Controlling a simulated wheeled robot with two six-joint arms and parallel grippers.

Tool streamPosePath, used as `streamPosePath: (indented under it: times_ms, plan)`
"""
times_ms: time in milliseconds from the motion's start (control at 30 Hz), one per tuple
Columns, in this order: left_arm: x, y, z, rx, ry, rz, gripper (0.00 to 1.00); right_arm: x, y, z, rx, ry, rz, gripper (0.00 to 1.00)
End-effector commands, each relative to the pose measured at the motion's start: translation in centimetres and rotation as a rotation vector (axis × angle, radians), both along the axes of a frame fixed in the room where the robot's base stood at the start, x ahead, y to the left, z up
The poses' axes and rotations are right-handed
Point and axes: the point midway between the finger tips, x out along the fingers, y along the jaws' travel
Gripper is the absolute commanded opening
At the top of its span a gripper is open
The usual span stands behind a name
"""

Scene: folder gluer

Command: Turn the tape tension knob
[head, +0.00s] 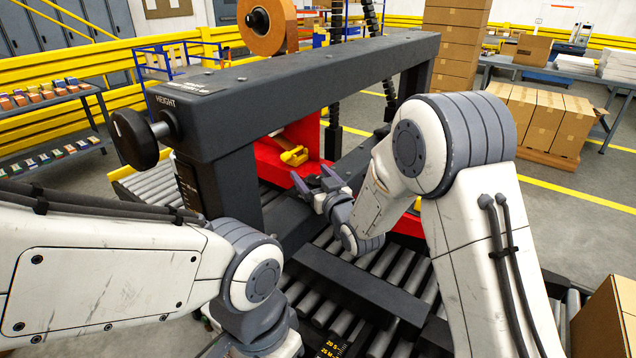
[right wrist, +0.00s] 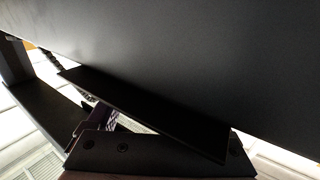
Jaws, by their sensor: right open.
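A yellow knob-like part (head: 294,156) sits on the red housing (head: 272,160) under the dark crossbeam; I cannot read a label on it, so I cannot tell whether it is the tape tension knob. My right gripper (head: 316,179) is open and empty, just below and to the right of the yellow part, apart from it in the picture. In the right wrist view a large dark surface fills most of the picture and no knob shows. My left arm enters at the left, but its gripper is out of view.
The dark crossbeam (head: 300,75) spans above my right gripper. A black knob (head: 134,138) marked HEIGHT sticks out at its left end. A brown tape roll (head: 267,22) stands behind the beam. Rollers (head: 375,265) run below. A cardboard box (head: 606,325) stands at the lower right.

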Motion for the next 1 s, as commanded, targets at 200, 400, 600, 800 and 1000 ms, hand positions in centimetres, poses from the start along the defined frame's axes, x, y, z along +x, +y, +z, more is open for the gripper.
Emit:
streamPosePath:
  times_ms: [200,400,600,800,1000]
  plan:
    - [0.0,0.0,-1.1,0.000,0.000,0.000,0.50,-3.5,-1.6,-0.2,0.000,-0.001,-0.002,0.84]
    - [0.0,0.0,-1.8,0.000,0.000,0.000,0.50,-6.9,-3.1,-0.1,-0.001,-0.001,0.000,0.84]
    - [0.0,0.0,-2.1,0.000,0.000,0.000,0.50,-8.7,-3.9,0.0,0.000,-0.002,-0.001,0.84]
    - [0.0,0.0,-2.1,0.000,0.000,0.000,0.50,-9.0,-4.0,0.0,0.001,-0.002,0.000,0.84]
    - [0.0,0.0,-2.1,0.000,0.000,0.000,0.50,-9.0,-4.0,0.0,0.001,-0.002,0.000,0.84]
